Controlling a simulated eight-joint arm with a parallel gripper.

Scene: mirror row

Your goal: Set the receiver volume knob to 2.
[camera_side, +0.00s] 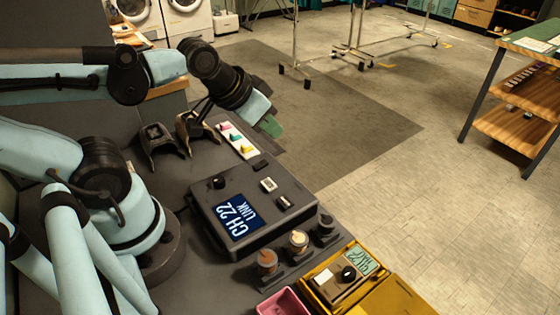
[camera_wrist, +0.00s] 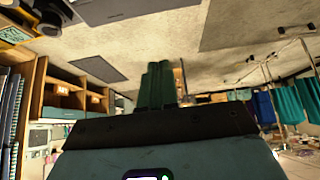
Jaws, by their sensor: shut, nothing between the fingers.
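A dark box, which looks like the receiver (camera_side: 275,222), lies on the grey bench and has a lit blue display reading "CH 22 LINK" (camera_side: 240,217). A black knob (camera_side: 219,182) is on its top near the back left corner; its pointer and any scale are too small to read. My gripper (camera_side: 270,126) has green fingers and hangs above the far bench edge, well apart from the box. In the wrist view the green fingers (camera_wrist: 157,86) are together and empty. I cannot make out the receiver in the wrist view.
A smaller device with a black knob (camera_side: 348,273) sits in a yellow case (camera_side: 402,297) at the front. Beside the receiver are several dark-based round parts (camera_side: 298,241). A pink tray (camera_side: 284,303), black stands (camera_side: 162,148) and a white board with coloured pieces (camera_side: 238,140) are around it.

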